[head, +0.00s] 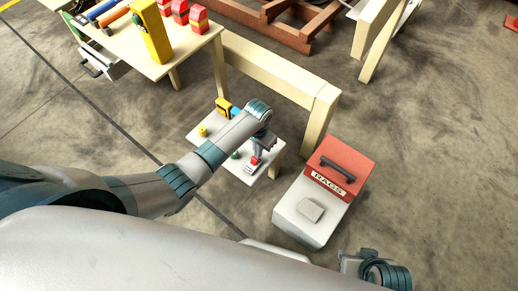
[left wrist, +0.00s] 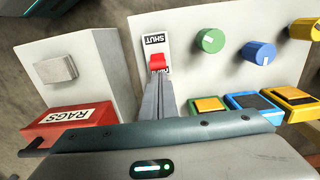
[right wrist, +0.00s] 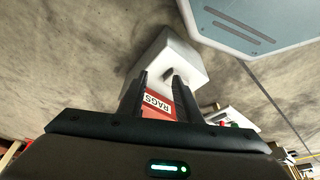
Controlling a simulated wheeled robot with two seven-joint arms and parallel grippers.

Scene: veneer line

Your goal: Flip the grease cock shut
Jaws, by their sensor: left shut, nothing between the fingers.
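The grease cock is a small red lever (left wrist: 157,62) on a white plate (left wrist: 146,58) marked SHUT. The plate is on a pale panel in the left wrist view. The lever sits below the SHUT word, over a partly hidden second label; its exact setting is unclear. In the head view the red lever (head: 255,161) shows beside my left gripper (head: 259,154). My left gripper (left wrist: 158,82) is shut and empty, its fingertips right at the lever; I cannot tell whether they touch. My right gripper (right wrist: 159,76) is open and empty, away from the panel.
A green knob (left wrist: 210,41), a blue knob (left wrist: 258,52) and coloured square blocks (left wrist: 247,103) are beside the plate. A red-and-white RAGS bin (head: 325,190) stands right of the panel. A wooden table (head: 165,60) with coloured items is at the back left. Open floor lies right.

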